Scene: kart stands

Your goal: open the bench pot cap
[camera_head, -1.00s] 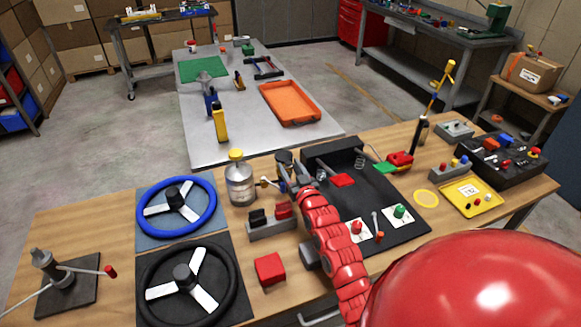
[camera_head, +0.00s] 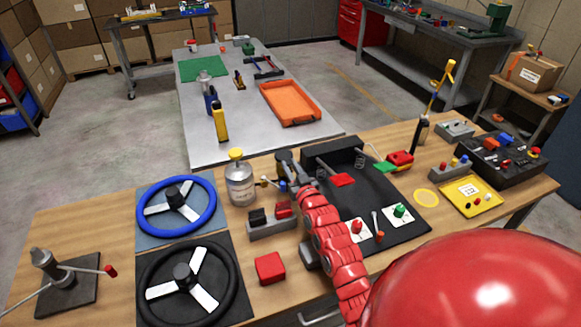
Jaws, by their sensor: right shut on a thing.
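My right gripper (camera_head: 287,168), on the red arm coming up from the bottom, is shut at a small dark, round-topped thing (camera_head: 284,156) at the back of the wooden bench. This looks like the bench pot's cap. The gripper hides most of what lies below it, so I cannot tell whether the cap is seated or lifted. My left gripper is not in view.
A block with black and red switches (camera_head: 270,227) and a red cube (camera_head: 269,268) are left of my arm. A black pedal board (camera_head: 386,198) lies to its right. Blue (camera_head: 176,229) and black (camera_head: 228,299) steering wheels are at left. The bench (camera_head: 90,220) is bare at back left.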

